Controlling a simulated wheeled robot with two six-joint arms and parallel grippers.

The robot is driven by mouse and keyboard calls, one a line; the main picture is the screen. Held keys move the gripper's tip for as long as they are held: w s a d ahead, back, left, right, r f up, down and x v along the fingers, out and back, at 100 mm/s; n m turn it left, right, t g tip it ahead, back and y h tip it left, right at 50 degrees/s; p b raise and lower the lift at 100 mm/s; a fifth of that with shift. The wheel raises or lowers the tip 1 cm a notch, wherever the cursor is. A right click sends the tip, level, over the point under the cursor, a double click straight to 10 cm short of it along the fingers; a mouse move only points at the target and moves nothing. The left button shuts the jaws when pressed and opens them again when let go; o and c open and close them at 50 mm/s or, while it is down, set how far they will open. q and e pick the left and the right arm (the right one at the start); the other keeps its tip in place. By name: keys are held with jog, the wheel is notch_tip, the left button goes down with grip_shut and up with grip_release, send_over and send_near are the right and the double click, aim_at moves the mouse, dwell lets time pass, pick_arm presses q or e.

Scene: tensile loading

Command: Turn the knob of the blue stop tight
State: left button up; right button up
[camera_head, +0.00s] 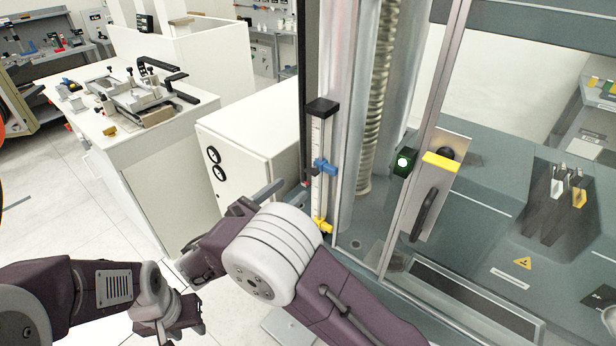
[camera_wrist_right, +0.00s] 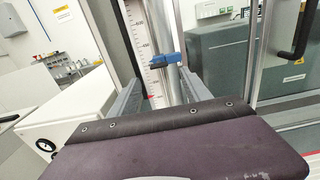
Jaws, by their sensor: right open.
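The blue stop (camera_head: 324,168) is clamped on an upright scaled rail (camera_head: 317,140) at the machine's front left; its knob is on it. In the right wrist view the blue stop (camera_wrist_right: 168,62) shows just beyond the fingertips, toward the right finger. My right gripper (camera_head: 284,188) is open and empty, beside the rail and a little below the stop; its forearm joint hides part of it. In the wrist view its fingers (camera_wrist_right: 158,80) stand apart with the rail between them. My left gripper (camera_head: 184,312) is low at the left, away from the rail; its fingers are unclear.
A yellow stop (camera_head: 322,226) sits lower on the same rail. A threaded column (camera_head: 380,90) and a framed door with a black handle (camera_head: 424,214) stand to the right. A white cabinet (camera_head: 250,150) and a bench with a fixture (camera_head: 130,150) are at the left.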

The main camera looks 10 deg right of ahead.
aim_at(315, 171)
jog(key=p+x, duration=0.1)
jog(key=x, duration=0.7)
jog(key=shift+w+p, duration=0.25)
jog(key=shift+p, duration=0.05)
jog(key=shift+c, duration=0.3)
grip_shut()
jog(key=shift+f+m+b, duration=0.25)
jog(key=shift+m+b, duration=0.45)
jog(key=shift+b, duration=0.2)
jog(key=m+b, duration=1.4)
jog(key=b, duration=0.3)
jog(key=shift+f+b, duration=0.1)
jog(key=shift+b, duration=0.3)
jog(key=shift+m+b, duration=0.8)
jog(key=shift+b, duration=0.15)
jog(key=shift+r+m+b, duration=0.25)
jog(key=shift+m+b, duration=0.3)
jog(key=shift+m, duration=0.05)
